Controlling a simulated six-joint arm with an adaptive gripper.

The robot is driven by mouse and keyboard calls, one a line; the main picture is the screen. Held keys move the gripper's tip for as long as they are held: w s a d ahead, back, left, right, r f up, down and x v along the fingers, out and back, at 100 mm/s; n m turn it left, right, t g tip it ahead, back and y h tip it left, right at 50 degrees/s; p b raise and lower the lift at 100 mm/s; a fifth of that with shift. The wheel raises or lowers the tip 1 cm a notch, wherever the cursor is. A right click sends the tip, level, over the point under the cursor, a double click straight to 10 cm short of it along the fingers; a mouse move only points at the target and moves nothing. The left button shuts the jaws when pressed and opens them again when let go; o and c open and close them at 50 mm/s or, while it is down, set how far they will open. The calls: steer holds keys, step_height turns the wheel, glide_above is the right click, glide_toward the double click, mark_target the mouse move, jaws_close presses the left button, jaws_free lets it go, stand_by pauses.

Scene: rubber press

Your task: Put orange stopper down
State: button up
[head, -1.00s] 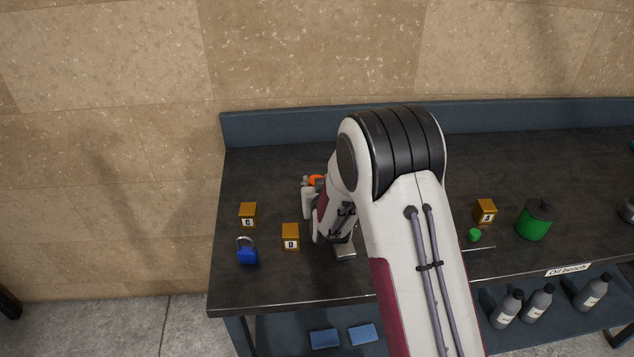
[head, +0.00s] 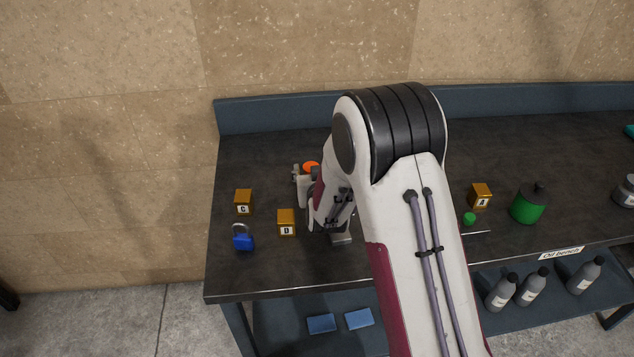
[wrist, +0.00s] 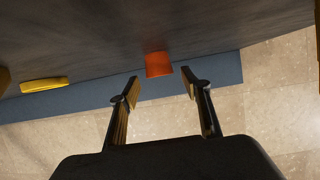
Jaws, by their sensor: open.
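The orange stopper (head: 311,167) is on the dark bench top near its back left part, partly hidden by my arm in the head view. In the wrist view the stopper (wrist: 158,64) stands on the bench surface near the blue back edge, ahead of and between my fingertips. My gripper (wrist: 161,88) is open with nothing between its fingers, and a gap separates it from the stopper. In the head view my gripper (head: 299,178) shows only in part beside the stopper.
Yellow blocks C (head: 243,201) and D (head: 286,222) and a blue padlock (head: 243,238) stand at left. Block A (head: 480,195), a small green item (head: 469,219) and a green container (head: 528,204) stand at right. The back upstand (head: 270,115) borders the bench.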

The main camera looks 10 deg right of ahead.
steer(key=shift+v, duration=5.1)
steer(key=shift+r, duration=0.1)
steer(key=s+d+r+g+y, duration=0.1)
steer(key=s+d+r+g, duration=0.25)
steer(key=s+r, duration=0.9)
steer(key=s+d+r+g, duration=0.1)
steer(key=s+d+g, duration=0.1)
steer(key=s, duration=1)
steer(key=s+d+g+h, duration=0.1)
steer(key=s+d+g, duration=0.1)
steer(key=s, duration=1)
steer(key=shift+s+d+r, duration=0.25)
steer(key=shift+r, duration=0.15)
steer(key=shift+g, duration=0.25)
